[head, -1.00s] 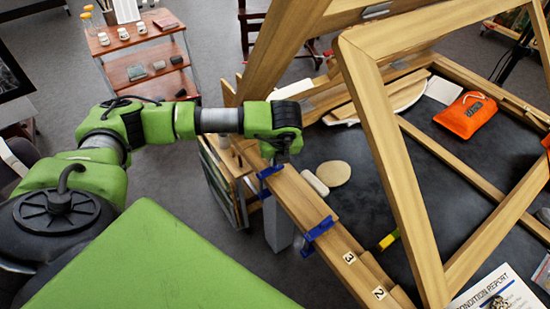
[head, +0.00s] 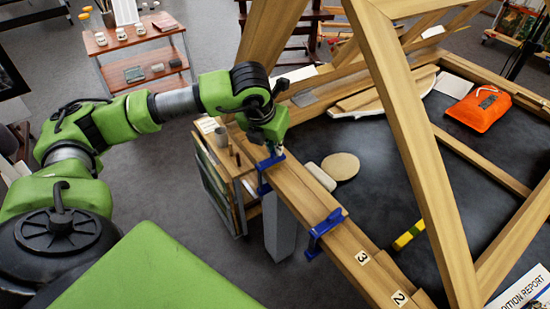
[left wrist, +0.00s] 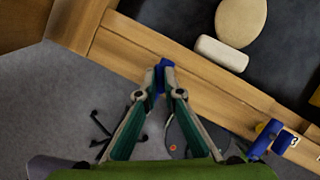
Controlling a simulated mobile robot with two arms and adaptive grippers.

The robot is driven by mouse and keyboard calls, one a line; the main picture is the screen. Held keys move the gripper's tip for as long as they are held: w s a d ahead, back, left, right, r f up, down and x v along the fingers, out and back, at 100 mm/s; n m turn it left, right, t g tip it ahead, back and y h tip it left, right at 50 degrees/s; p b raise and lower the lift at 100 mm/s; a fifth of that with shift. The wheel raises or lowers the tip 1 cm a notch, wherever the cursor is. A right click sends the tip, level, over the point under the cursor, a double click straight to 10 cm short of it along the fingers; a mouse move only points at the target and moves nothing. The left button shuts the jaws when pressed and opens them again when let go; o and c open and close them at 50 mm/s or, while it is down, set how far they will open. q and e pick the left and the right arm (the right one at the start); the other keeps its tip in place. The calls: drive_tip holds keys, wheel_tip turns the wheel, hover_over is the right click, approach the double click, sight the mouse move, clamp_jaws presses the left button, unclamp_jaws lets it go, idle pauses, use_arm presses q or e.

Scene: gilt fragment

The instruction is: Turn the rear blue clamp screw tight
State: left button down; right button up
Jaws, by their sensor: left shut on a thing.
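The rear blue clamp (head: 265,178) sits on the edge of the wooden beam (head: 292,187). My left gripper (head: 274,149) is at the top of this clamp, its wrist tilted above it. In the left wrist view the two fingertips (left wrist: 165,88) are shut on the blue clamp's upper part (left wrist: 161,68), at the beam's outer edge. The fingers hide part of it, and the screw itself is not clear. The front blue clamp (head: 322,232) sits farther along the beam and also shows in the left wrist view (left wrist: 263,138). My right gripper is not in view.
A white block (head: 321,177) and a round tan pad (head: 341,166) lie beside the beam on the dark surface. A large wooden frame (head: 415,150) rises to the right. An orange pouch (head: 479,109) lies at the far right. A small cabinet (head: 221,165) stands left of the beam.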

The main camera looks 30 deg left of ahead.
use_arm(q)
drive_tip(key=m+b, duration=0.1)
drive_tip(key=m+h+b, duration=0.1)
drive_tip(key=shift+a+f+m, duration=0.1)
drive_tip(key=shift+f+m, duration=0.1)
drive_tip(key=shift+m, duration=0.1)
drive_tip(key=shift+r+m+h+b, duration=0.15)
drive_tip(key=shift+m+h+b, duration=0.25)
drive_tip(key=shift+m+b, duration=0.75)
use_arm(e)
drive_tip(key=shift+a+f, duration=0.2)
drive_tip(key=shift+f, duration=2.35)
use_arm(q)
drive_tip(key=shift+m, duration=0.25)
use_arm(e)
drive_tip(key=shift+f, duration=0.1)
use_arm(q)
drive_tip(key=c, duration=2.2)
unclamp_jaws()
drive_tip(key=shift+r, duration=0.1)
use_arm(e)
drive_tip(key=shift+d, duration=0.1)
use_arm(q)
drive_tip(key=v, duration=0.7)
drive_tip(key=shift+a+r, duration=0.15)
drive_tip(key=shift+r, duration=0.05)
